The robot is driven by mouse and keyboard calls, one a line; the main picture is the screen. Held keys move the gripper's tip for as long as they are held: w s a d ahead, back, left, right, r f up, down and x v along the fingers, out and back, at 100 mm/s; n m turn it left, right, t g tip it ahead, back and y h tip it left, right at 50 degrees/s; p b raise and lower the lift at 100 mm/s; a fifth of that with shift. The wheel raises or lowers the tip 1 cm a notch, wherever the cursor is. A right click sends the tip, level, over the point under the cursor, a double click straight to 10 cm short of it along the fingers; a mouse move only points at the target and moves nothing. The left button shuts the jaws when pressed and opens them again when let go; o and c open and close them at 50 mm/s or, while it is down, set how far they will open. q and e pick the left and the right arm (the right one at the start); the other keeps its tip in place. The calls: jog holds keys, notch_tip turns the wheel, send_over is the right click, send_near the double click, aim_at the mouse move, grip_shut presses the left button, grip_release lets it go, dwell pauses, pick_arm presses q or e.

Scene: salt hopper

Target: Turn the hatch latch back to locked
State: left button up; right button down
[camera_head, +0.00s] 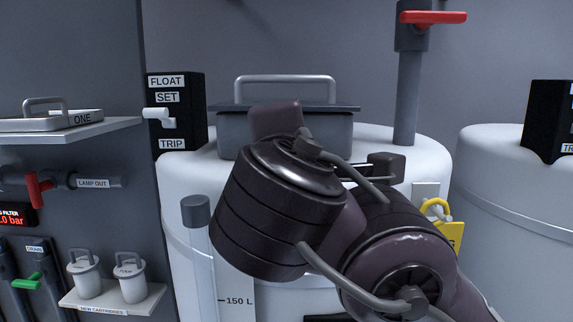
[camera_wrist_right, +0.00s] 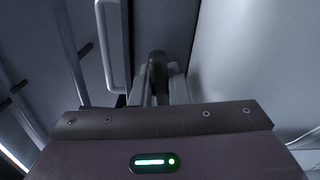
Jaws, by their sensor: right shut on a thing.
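The hatch (camera_head: 236,130) is a grey box with a dark lid and bar handle (camera_head: 285,79) on top of the white tank. My right arm crosses in front of it and hides its front and the latch in the head view. In the right wrist view, my right gripper (camera_wrist_right: 158,92) is shut on a dark upright knob (camera_wrist_right: 157,67), which looks like the hatch latch. Its lower part is hidden between the fingers. A pale bar handle (camera_wrist_right: 113,45) shows just left of the knob. I cannot tell the latch's angle. My left gripper is not in view.
A float box (camera_head: 176,85) with a white lever stands left of the hatch. A pipe with a red valve handle (camera_head: 433,17) rises behind right. A yellow tag (camera_head: 453,235) hangs right of my arm. A second white tank (camera_head: 510,190) stands at right.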

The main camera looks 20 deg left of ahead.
jog(key=shift+f+m+b, duration=0.15)
jog(key=shift+m+b, duration=0.4)
jog(key=shift+m, duration=0.05)
jog(key=c, duration=1.4)
grip_release()
jog(key=shift+s, duration=0.1)
jog(key=shift+s, duration=0.3)
jog(key=b+v, duration=0.2)
jog(key=v, duration=0.5)
jog(key=shift+b, duration=0.4)
